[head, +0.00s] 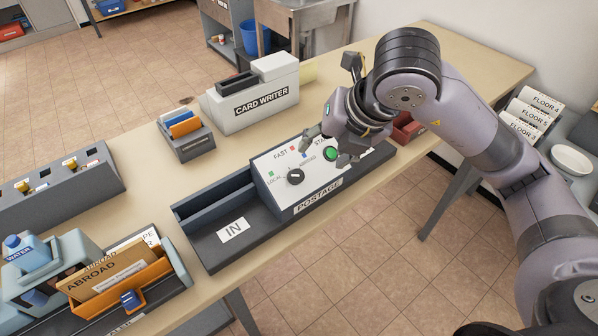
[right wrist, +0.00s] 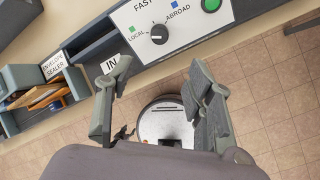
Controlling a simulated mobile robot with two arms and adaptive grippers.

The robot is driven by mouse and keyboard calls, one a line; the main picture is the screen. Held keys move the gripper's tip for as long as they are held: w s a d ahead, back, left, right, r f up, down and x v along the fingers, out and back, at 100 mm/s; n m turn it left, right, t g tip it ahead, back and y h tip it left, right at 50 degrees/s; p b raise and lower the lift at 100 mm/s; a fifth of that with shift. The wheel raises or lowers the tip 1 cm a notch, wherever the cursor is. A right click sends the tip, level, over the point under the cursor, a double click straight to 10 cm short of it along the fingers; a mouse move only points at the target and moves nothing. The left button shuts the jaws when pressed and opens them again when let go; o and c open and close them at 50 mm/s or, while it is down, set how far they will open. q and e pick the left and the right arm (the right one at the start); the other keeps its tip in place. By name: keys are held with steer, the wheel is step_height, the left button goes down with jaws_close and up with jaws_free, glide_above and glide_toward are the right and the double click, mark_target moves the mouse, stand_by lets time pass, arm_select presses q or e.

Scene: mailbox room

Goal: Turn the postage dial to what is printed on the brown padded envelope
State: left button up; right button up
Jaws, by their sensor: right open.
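The postage machine (head: 318,208) stands on the table with a white sloped panel. Its black dial (head: 295,176) is ringed by coloured squares and words including LOCAL, FAST and ABROAD; the dial also shows in the right wrist view (right wrist: 159,34). I cannot tell surely which word its pointer faces. A brown envelope (head: 112,277) printed ABROAD stands in the orange holder (head: 160,270) at lower left. My right gripper (head: 328,145) is open and empty above the panel, right of the dial and apart from it. It hides part of the panel's words. My left gripper is out of view.
A green button (head: 331,153) is on the panel near my right gripper. An IN tray (head: 205,252) joins the machine's left side. A card writer (head: 262,100) and a small card box (head: 187,145) stand behind.

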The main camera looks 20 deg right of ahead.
mark_target(298, 175)
steer(key=p+x, duration=0.2)
steer(key=x, duration=1.3)
steer(key=shift+w+f, duration=0.1)
steer(key=shift+f, duration=0.15)
steer(key=c, duration=1.2)
steer(key=shift+o, duration=0.2)
